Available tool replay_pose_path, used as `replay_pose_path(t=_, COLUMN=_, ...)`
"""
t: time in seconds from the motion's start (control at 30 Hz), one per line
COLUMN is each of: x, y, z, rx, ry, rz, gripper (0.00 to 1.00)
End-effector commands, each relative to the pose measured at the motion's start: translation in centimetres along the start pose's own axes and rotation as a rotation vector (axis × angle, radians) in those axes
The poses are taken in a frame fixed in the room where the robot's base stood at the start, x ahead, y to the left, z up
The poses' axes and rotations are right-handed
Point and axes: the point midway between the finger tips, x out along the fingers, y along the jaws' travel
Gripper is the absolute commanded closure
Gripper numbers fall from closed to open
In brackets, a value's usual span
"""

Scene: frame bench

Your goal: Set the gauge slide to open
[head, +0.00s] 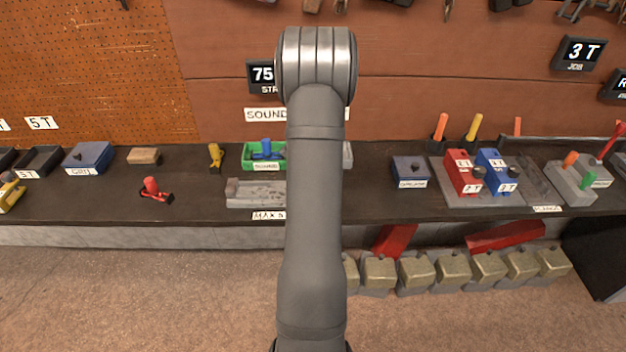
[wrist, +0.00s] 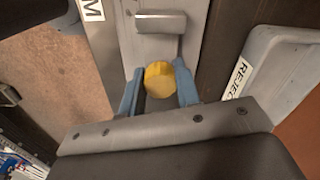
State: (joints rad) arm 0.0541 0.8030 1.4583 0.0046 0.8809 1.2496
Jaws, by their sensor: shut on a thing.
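In the wrist view, a yellow round knob (wrist: 160,80) stands on a grey metal gauge slide (wrist: 150,47). My gripper (wrist: 159,86) has its two blue fingers closed on either side of the knob. A raised grey block (wrist: 160,21) sits on the metal just beyond the knob. In the head view, a grey gauge fixture (head: 255,193) lies on the bench with a label reading MAX in front. My arm hides its right part, the knob and my gripper there. No open or closed marking of the slide is readable.
A grey-white tray marked REJECT (wrist: 262,62) stands close to the right of my gripper. In the head view, a green tray (head: 250,162) with a blue piece is behind the fixture. A red clamp (head: 153,188) lies to the left.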

Motion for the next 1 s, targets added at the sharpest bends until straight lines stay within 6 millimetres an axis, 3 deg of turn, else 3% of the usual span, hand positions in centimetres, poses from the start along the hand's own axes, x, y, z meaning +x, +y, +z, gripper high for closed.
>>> replay_pose_path(t=0.07, x=-0.1, y=0.1, z=-0.5, rx=0.003, ry=0.007, rz=0.0, gripper=1.0)
replay_pose_path(t=0.1, x=-0.1, y=0.1, z=-0.6, rx=0.003, ry=0.007, rz=0.0, gripper=0.64)
replay_pose_path(t=0.2, x=-0.1, y=0.1, z=-0.5, rx=0.004, ry=0.006, rz=0.0, gripper=0.48)
replay_pose_path(t=0.47, x=-0.1, y=0.1, z=-0.4, rx=0.002, ry=0.005, rz=0.0, gripper=0.48)
replay_pose_path(t=0.63, x=-1.4, y=0.0, z=-0.3, rx=0.002, ry=0.005, rz=-0.002, gripper=0.48)
replay_pose_path(t=1.0, x=-10.0, y=0.0, z=-0.4, rx=0.003, ry=0.006, rz=-0.005, gripper=0.48)
